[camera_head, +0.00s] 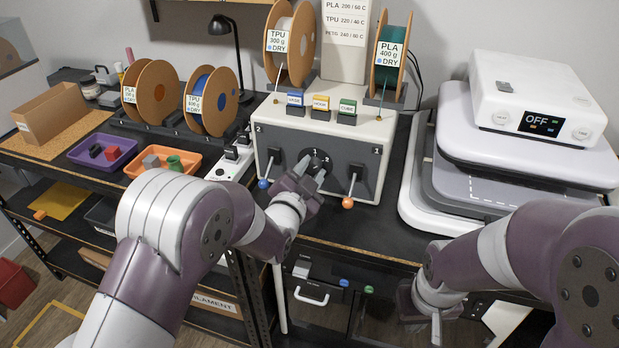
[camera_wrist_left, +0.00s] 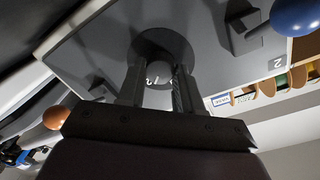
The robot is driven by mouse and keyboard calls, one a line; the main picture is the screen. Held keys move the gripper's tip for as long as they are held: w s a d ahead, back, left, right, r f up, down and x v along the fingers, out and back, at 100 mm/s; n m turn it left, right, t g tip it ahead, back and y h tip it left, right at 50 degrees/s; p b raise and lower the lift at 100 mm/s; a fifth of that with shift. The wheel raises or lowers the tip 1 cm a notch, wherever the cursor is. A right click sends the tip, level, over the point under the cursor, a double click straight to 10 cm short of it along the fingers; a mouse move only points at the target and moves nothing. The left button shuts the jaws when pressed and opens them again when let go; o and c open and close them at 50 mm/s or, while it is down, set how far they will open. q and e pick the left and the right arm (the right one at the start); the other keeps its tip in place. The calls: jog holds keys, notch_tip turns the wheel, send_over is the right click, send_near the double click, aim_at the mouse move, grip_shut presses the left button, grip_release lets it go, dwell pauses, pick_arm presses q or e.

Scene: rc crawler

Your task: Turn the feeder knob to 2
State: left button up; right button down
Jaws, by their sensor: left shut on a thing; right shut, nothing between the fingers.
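The feeder (camera_head: 328,147) is a white box with a grey front panel on the bench. Its knob (camera_head: 318,158) is a dark round dial in the middle of the panel, with small white numerals. My left gripper (camera_head: 309,173) is at the dial and shut on the knob's grip, hiding much of it. The left wrist view shows the dial (camera_wrist_left: 165,43) with the fingers (camera_wrist_left: 158,80) either side of its middle. I cannot read the setting. My right gripper (camera_head: 408,304) is shut and empty, low in front of the bench, away from the feeder.
A blue-tipped lever (camera_head: 264,183) and an orange-tipped lever (camera_head: 348,202) flank the knob closely. Several filament spools stand above and left, including a green one (camera_head: 390,55). Purple (camera_head: 78,155) and orange (camera_head: 134,168) trays lie left.

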pick_arm(q)
jog(key=shift+m+b, duration=0.45)
jog(key=shift+m, duration=0.35)
jog(key=o, duration=1)
jog(key=shift+o, duration=0.2)
jog(key=shift+s, duration=0.1)
jog(key=b+v, duration=0.1)
jog(key=v, duration=1.1)
jog(key=shift+s, duration=0.3)
